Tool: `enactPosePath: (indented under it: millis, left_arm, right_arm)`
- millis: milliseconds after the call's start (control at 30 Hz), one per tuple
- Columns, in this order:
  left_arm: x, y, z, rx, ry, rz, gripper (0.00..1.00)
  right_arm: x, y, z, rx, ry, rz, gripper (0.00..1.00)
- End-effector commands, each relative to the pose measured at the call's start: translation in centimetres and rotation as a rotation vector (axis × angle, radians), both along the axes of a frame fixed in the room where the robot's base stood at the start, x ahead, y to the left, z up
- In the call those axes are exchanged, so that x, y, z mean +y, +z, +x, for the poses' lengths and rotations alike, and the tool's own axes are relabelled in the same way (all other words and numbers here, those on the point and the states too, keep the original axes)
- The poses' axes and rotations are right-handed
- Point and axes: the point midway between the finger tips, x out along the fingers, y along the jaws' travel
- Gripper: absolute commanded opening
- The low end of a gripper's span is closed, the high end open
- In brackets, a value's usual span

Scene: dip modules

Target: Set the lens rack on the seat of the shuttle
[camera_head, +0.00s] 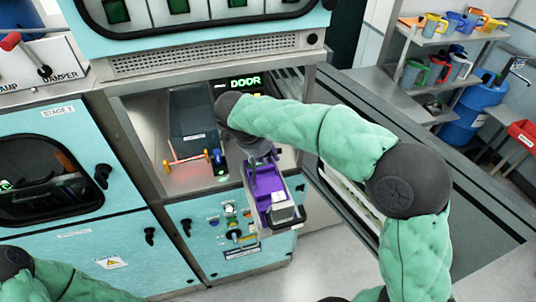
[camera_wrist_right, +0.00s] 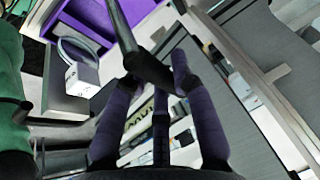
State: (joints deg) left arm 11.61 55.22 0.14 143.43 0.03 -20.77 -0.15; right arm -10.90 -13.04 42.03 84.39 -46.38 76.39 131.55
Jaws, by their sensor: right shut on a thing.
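My right gripper (camera_head: 260,160) is in front of the open bay, over a purple tray (camera_head: 268,186) in a grey frame that juts out of the bay. In the right wrist view my right gripper (camera_wrist_right: 154,80) is shut on a dark bar (camera_wrist_right: 122,22). The purple tray (camera_wrist_right: 96,28) shows beyond it, with a white block and a loop (camera_wrist_right: 82,72) beside it. I cannot tell for sure which piece is the lens rack or the shuttle's seat. My left gripper is not in view; only part of my left arm shows at the lower left.
Inside the bay (camera_head: 150,150) are a dark panel (camera_head: 190,118), an orange rod (camera_head: 187,160) with coloured ends and a small blue piece (camera_head: 219,160). Shelves with mugs (camera_head: 436,24) stand at the right.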

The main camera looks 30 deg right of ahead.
Motion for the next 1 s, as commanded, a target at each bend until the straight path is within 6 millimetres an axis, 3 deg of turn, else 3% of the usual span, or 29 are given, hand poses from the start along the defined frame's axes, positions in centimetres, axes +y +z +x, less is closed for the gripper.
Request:
enactPosePath:
  millis: [33, 67, 133, 567, 667, 1000]
  left_arm:
    - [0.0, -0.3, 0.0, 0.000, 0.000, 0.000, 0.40]
    - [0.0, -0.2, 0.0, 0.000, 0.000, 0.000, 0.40]
    - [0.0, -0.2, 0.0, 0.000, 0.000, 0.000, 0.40]
    - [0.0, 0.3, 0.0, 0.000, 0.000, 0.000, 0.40]
    - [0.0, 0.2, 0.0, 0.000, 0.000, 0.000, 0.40]
    - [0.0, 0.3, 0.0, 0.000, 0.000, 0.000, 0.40]
  right_arm:
    - [0.0, -0.2, 0.0, -0.002, 0.000, -0.001, 0.00]
    - [0.0, -0.2, 0.0, 0.000, 0.001, 0.000, 0.31]
    - [0.0, -0.1, 0.0, 0.000, 0.001, 0.000, 0.49]
    - [0.0, 0.2, 0.0, 0.001, 0.001, 0.000, 0.49]
    - [0.6, 1.2, 0.0, -0.003, 0.002, 0.001, 0.49]
    - [3.4, 7.3, -0.5, -0.002, 0.003, 0.001, 0.49]
